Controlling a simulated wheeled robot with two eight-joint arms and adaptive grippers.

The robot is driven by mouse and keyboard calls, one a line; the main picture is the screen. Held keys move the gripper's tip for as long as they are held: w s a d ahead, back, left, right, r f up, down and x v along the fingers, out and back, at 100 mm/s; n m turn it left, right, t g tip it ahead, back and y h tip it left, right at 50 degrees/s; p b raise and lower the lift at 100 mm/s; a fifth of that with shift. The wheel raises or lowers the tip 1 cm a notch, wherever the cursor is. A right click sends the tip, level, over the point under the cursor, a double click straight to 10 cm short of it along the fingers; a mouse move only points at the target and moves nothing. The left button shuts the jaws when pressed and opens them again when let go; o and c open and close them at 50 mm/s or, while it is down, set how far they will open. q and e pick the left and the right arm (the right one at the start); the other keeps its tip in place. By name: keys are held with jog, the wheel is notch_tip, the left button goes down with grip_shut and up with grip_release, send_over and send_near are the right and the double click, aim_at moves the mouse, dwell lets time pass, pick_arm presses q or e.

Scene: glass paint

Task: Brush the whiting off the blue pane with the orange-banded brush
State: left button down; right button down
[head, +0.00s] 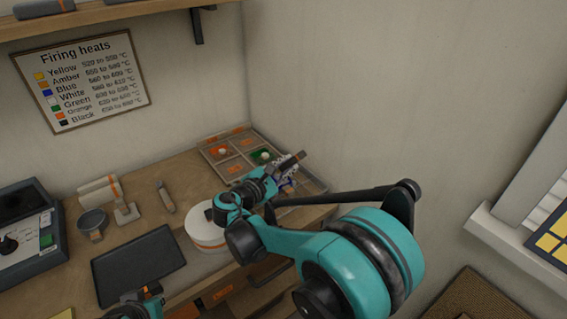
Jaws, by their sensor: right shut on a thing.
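My right gripper (284,176) is at the back right of the bench, over the divided tray. It is shut on a slim dark piece with an orange band, which looks like the orange-banded brush (292,161); the piece slants up to the right. Its bristles cannot be made out. A small patch of blue shows beside the fingers, too small to tell whether it is the blue pane. No whiting can be made out.
The divided tray (205,153) holds orange and green colours. A white round container (206,232) stands in front of it. A dark flat tray (137,265), a grey cup (92,221) and a control box (30,262) are further left. A wall meets the bench at right.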

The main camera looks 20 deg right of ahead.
jog(key=shift+s+d, duration=0.25)
jog(key=shift+s, duration=0.45)
jog(key=shift+s+d, duration=0.25)
jog(key=shift+s, duration=0.45)
jog(key=shift+s+d, duration=0.25)
jog(key=shift+s, duration=0.45)
jog(key=shift+w+a+r, duration=0.2)
jog(key=shift+w+a, duration=0.15)
jog(key=shift+w, duration=0.65)
jog(key=shift+w+a+r, duration=0.15)
jog(key=shift+w+a, duration=0.2)
jog(key=shift+w, duration=0.7)
jog(key=shift+w+a+r, duration=0.2)
jog(key=shift+w+a, duration=0.15)
jog(key=shift+w, duration=0.65)
jog(key=shift+f, duration=0.3)
jog(key=shift+f, duration=0.25)
